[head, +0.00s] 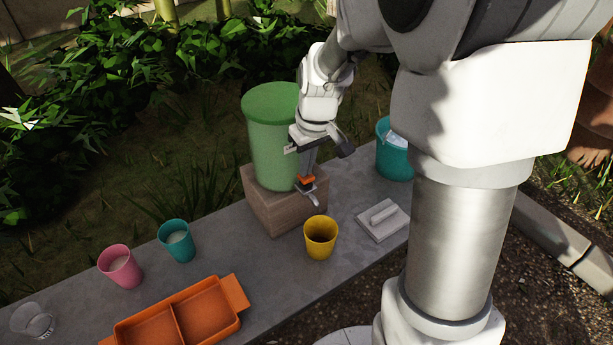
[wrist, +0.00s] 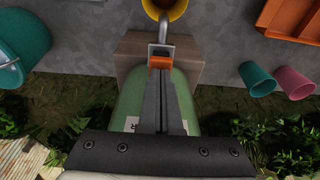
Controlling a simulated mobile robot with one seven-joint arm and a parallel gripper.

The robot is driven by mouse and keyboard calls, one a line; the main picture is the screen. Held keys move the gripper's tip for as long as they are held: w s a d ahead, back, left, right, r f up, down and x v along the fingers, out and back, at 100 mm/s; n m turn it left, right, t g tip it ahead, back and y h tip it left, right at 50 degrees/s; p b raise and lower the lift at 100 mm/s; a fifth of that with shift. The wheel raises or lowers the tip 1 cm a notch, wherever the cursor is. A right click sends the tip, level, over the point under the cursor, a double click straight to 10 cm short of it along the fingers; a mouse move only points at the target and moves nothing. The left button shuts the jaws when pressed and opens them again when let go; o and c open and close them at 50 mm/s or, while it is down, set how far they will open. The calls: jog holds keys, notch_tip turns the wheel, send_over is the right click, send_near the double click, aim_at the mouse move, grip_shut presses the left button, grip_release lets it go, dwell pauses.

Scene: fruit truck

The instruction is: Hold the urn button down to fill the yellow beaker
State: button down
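The green urn (head: 272,150) stands on a wooden block (head: 283,207), with a metal spout (head: 313,197) at its front. The orange urn button (head: 305,182) sits above the spout. The yellow beaker (head: 320,238) stands upright on the counter below the spout; in the wrist view the spout reaches over its rim (wrist: 178,12). Its inside looks dark, and I cannot tell the fill level. My gripper (wrist: 161,72) has its fingers together, pointing down, with the tips at the button, seemingly touching it; whether it is pressed in is unclear.
A white-grey block with a handle (head: 382,220) lies right of the beaker, near a teal bucket (head: 394,160). A teal cup (head: 176,241), pink cup (head: 120,267), clear glass (head: 33,321) and orange divided tray (head: 180,318) are to the left. Counter between tray and beaker is clear.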

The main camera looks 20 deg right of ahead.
jog(key=shift+f+b, duration=0.4)
jog(key=shift+f, duration=0.1)
dwell(0.4)
jog(key=shift+r, duration=0.2)
dwell(2.0)
jog(key=shift+p+v, duration=0.9)
jog(key=shift+v, duration=0.15)
jog(key=shift+w, duration=0.2)
jog(key=shift+w+p+v, duration=0.15)
jog(key=shift+p+v, duration=0.5)
jog(key=shift+v, duration=0.2)
jog(key=shift+w+p+v, duration=0.15)
jog(key=shift+p+v, duration=0.45)
jog(key=shift+v, duration=0.25)
jog(key=shift+w+p+v, duration=0.2)
jog(key=shift+p+v, duration=0.45)
jog(key=shift+v, duration=0.15)
jog(key=shift+a, duration=0.25)
jog(key=s+r+m+t, duration=0.1)
jog(key=s+r, duration=0.4)
jog(key=s, duration=0.5)
jog(key=s+r+m+t, duration=0.2)
jog(key=s+r, duration=0.4)
jog(key=s, duration=0.4)
jog(key=shift+m+h, duration=0.3)
jog(key=shift+h, duration=0.1)
